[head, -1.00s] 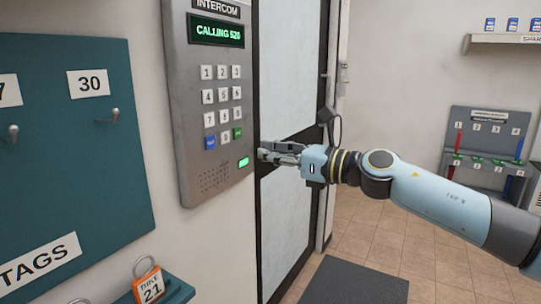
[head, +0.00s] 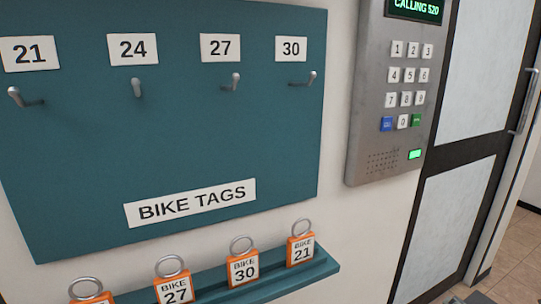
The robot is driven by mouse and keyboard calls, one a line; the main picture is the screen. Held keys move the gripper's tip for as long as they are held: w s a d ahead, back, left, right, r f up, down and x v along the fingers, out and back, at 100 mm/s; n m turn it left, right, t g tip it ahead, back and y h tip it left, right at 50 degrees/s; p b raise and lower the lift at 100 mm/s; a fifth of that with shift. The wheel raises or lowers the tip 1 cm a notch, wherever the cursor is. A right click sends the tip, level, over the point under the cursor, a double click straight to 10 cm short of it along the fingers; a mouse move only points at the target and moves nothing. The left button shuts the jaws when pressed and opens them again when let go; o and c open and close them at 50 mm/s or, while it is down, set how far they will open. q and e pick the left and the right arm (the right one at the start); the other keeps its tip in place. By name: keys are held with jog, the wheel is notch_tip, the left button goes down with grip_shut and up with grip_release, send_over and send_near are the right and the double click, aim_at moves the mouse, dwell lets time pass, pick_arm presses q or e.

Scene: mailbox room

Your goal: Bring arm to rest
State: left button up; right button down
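The grey intercom (head: 395,95) hangs on the wall at the right. Its green display (head: 415,8) reads "CALLING 520" and is cut by the top edge. A green light (head: 415,154) glows at its lower right, below the number keys.
A teal bike tag board (head: 180,120) has hooks labelled 21, 24, 27 and 30, all empty. Below it, a teal shelf (head: 322,268) holds orange tags, including bike 27 (head: 175,289), bike 30 (head: 243,269) and bike 21 (head: 301,250). A dark-framed door (head: 450,205) stands at right.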

jog(key=s+a+f+m+g+h+b, duration=0.1)
jog(key=s+f+m+g+h, duration=0.15)
jog(key=s+f+m, duration=0.6)
jog(key=s+f+m+g+h, duration=0.1)
jog(key=s+f+m+g, duration=0.25)
jog(key=s+f, duration=0.9)
jog(key=s+a+f+m+g, duration=0.2)
jog(key=s+f+m, duration=0.5)
jog(key=s, duration=0.5)
jog(key=s+a+f+m+g, duration=0.3)
jog(key=s+f+m+g, duration=0.2)
jog(key=s, duration=0.7)
notch_tip(320, 180, down, 2)
jog(key=m, duration=0.2)
jog(key=shift+a+m+y+b, duration=0.2)
jog(key=shift+m+y+b, duration=0.15)
jog(key=shift+m, duration=0.05)
